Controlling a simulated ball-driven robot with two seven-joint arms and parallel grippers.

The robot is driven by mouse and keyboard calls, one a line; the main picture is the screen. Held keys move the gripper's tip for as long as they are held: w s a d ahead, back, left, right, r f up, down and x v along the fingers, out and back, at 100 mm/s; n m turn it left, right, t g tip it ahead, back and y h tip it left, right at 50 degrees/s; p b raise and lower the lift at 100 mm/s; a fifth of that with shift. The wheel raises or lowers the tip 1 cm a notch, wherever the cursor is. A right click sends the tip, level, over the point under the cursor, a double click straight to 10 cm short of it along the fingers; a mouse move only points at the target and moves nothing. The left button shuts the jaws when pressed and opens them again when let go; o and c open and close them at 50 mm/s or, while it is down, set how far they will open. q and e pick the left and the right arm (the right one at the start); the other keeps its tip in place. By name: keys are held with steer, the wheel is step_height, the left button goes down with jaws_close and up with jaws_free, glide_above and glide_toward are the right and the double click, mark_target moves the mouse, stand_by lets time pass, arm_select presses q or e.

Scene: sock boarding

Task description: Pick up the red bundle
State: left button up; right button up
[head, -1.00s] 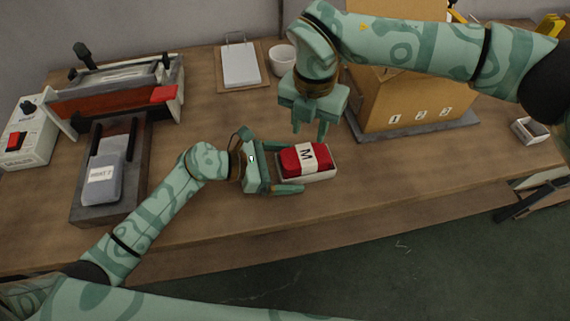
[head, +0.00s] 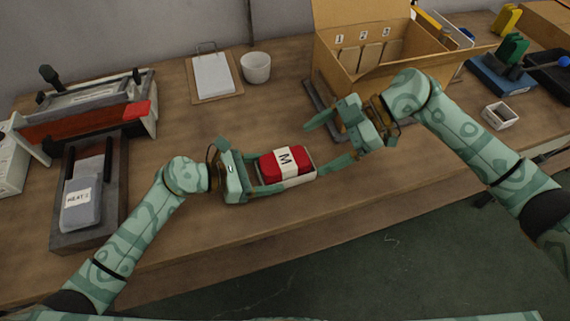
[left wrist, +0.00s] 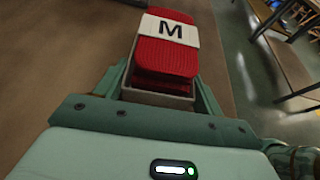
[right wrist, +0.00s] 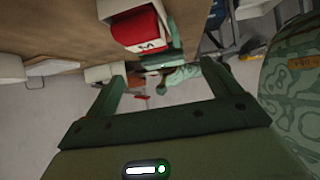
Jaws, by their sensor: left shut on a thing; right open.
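The red bundle (head: 272,165) has a white band marked M and rests in a small pale tray (head: 300,180). The bundle also shows in the left wrist view (left wrist: 168,45), rising above the tray's rim. My left gripper (head: 268,173) is shut on the tray, with its fingers along the tray's sides. My right gripper (head: 312,153) is open and empty at the right of the tray, its fingers pointing toward it. In the right wrist view the bundle (right wrist: 138,25) lies beyond the open fingers. I cannot tell whether the near right fingertip touches the tray.
An open cardboard box (head: 400,70) with numbered compartments stands behind my right gripper. A sealer (head: 90,112) and a dark stand with a grey labelled packet (head: 82,208) are at left. A clipboard (head: 212,77) and white cup (head: 256,67) stand behind. The table's front edge is close.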

steer(key=w+d+f+m+y, duration=0.1)
steer(key=w+d, duration=0.1)
steer(key=d, duration=0.2)
glide_toward(288, 158)
steer(key=a+f, duration=0.1)
steer(key=s+a+f, duration=0.1)
steer(key=shift+s+a+t, duration=0.15)
steer(key=shift+a+t, duration=0.1)
steer(key=shift+t, duration=0.05)
steer(key=x, duration=0.5)
steer(key=shift+a, duration=0.5)
steer(key=c, duration=1.2)
